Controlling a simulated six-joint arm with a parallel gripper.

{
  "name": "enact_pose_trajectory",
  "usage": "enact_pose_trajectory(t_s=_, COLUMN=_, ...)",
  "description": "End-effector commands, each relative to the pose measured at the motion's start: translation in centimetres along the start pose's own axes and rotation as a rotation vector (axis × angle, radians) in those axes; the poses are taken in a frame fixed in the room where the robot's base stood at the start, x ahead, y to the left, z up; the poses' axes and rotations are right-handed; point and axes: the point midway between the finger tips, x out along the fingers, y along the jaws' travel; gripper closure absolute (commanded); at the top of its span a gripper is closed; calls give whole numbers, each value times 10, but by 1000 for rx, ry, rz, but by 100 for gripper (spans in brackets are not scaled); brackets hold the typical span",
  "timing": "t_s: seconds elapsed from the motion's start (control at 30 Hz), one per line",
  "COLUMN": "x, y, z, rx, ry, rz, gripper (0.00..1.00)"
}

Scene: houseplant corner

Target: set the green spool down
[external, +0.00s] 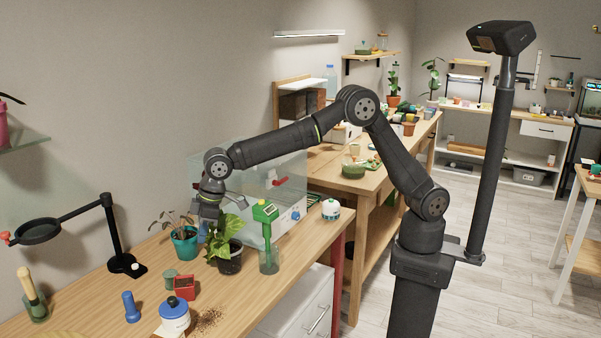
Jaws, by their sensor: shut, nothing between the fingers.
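My gripper (207,221) points down over the wooden bench, just above and behind the potted plants. It is shut, and no object shows held in it; the leaves partly cover the area below it. A small grey-green cylinder (170,279) stands on the bench in front of the teal pot, apart from my gripper. It may be the green spool, but it is too small to be sure. No other clear green spool shows.
Close to my gripper are a teal pot (185,244), a leafy plant in a dark pot (230,262) and a green-handled tool in a glass (268,259). A red box (185,290), a blue-lidded jar (174,317) and a magnifier stand (113,240) are nearby. Bare bench (85,297) shows at left.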

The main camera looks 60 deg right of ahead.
Motion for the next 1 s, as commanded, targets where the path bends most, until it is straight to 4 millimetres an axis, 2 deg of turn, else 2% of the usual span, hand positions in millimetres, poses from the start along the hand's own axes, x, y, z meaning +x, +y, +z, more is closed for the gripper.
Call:
enact_pose_trajectory(t_s=0.1, x=10, y=-12, z=5, rx=18, ry=-7, rz=-7, gripper=100)
enact_pose_trajectory(t_s=0.27, x=28, y=-12, z=6, rx=20, ry=-10, rz=-6, gripper=100)
enact_pose_trajectory(t_s=0.63, x=108, y=-12, z=7, rx=20, ry=-10, rz=-6, gripper=100)
enact_pose_trajectory(t_s=0.8, x=113, y=-11, z=-15, rx=20, ry=-5, rz=-6, gripper=100)
enact_pose_trajectory(t_s=1.0, x=117, y=-11, z=-29, rx=19, ry=-6, rz=-6, gripper=100)
